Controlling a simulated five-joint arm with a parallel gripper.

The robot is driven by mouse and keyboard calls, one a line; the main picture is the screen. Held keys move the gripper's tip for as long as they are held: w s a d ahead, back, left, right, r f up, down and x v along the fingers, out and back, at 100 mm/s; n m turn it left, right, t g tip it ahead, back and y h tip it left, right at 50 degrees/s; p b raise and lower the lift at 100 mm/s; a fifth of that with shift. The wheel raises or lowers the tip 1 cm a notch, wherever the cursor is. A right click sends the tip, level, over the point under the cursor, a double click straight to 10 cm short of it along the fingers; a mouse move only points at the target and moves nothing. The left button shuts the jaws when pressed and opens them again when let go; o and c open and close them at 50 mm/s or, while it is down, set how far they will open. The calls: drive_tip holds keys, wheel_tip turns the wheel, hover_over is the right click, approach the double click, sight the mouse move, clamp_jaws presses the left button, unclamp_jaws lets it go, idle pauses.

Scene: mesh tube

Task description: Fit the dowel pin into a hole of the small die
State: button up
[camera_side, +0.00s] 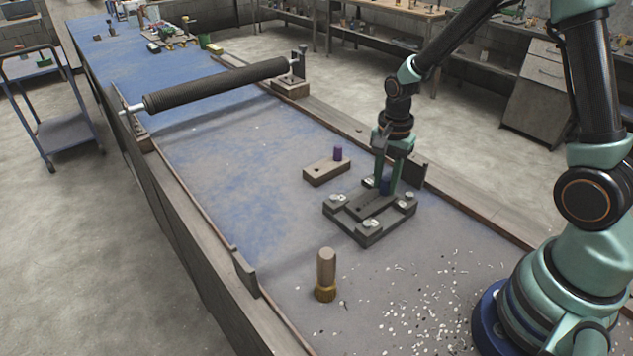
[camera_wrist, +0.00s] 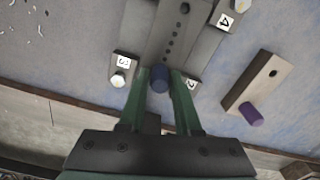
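A short blue pin (camera_side: 386,186) stands upright between the fingers of my gripper (camera_side: 388,178). In the wrist view, the blue pin (camera_wrist: 160,79) touches or nearly touches both green fingers of my gripper (camera_wrist: 161,74). It is at one end of a grey die plate (camera_side: 371,206) with a row of small holes and a larger hole at the far end; the plate also shows in the wrist view (camera_wrist: 160,40). The pin's lower end is hidden, so I cannot tell whether it is in a hole. The plate lies in a dark fixture with numbered corners (camera_side: 371,238).
A small tan block (camera_side: 325,172) with an open hole and an upright purple pin (camera_side: 338,153) is beside the fixture; both show in the wrist view. A brass-and-wood cylinder (camera_side: 326,275) stands in front. A mesh roller (camera_side: 220,84) crosses the bench. Chips litter the right.

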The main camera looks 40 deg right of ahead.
drive_tip(key=o, duration=0.3)
drive_tip(key=shift+r, duration=0.1)
wheel_tip(320, 180, up, 11)
drive_tip(key=shift+s+a+r+n+t, duration=0.9)
drive_tip(key=shift+s+r+n, duration=0.55)
drive_tip(key=shift+n, duration=1.05)
drive_tip(key=shift+s+a+r+n+t, duration=0.85)
drive_tip(key=shift+s+r+n, duration=0.65)
drive_tip(key=shift+n, duration=1)
drive_tip(key=shift+s+a+r+n+t, duration=0.75)
drive_tip(key=shift+s+r+n+t, duration=0.5)
drive_tip(key=shift+n, duration=1.25)
drive_tip(key=shift+r, duration=0.35)
